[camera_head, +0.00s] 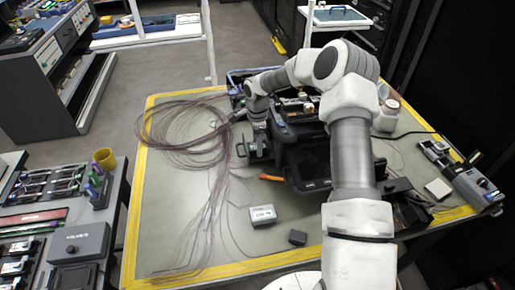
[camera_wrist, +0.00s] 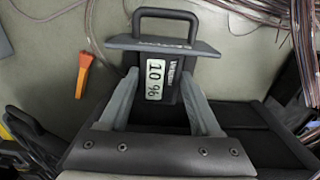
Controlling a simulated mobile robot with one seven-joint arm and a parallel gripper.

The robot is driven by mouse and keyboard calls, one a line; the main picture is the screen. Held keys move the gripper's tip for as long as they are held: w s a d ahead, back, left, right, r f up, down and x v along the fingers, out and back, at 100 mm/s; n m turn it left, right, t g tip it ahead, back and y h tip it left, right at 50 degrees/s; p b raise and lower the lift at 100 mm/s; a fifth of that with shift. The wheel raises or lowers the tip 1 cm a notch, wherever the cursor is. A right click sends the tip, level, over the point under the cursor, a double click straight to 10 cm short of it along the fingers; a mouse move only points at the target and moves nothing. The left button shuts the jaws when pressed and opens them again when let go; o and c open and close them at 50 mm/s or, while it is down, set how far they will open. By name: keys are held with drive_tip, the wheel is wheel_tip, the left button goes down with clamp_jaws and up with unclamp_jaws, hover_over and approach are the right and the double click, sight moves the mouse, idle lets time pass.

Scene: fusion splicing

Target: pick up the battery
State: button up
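The battery (camera_wrist: 172,88) is a dark block with a black loop handle and a white label reading 10 %. In the wrist view it sits between the two grey fingers of my gripper (camera_wrist: 160,75), at the edge of a dark device. The fingertips lie close along both its sides, and I cannot tell whether they touch it. In the head view my gripper (camera_head: 258,128) points down at the left side of the dark device (camera_head: 305,150), partly hidden by my arm. A second grey box (camera_head: 262,215) with a white and green label lies on the mat.
An orange-handled tool (camera_head: 271,177) lies beside the device and shows in the wrist view (camera_wrist: 84,75). Loose fibre coils (camera_head: 185,130) cover the mat's left part. A small black block (camera_head: 298,237) lies near the front.

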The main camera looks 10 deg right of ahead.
clamp_jaws()
drive_tip(key=shift+r, duration=0.25)
wheel_tip(320, 180, up, 18)
drive_tip(key=shift+f+p, duration=0.15)
drive_tip(key=shift+p, duration=0.2)
idle(0.4)
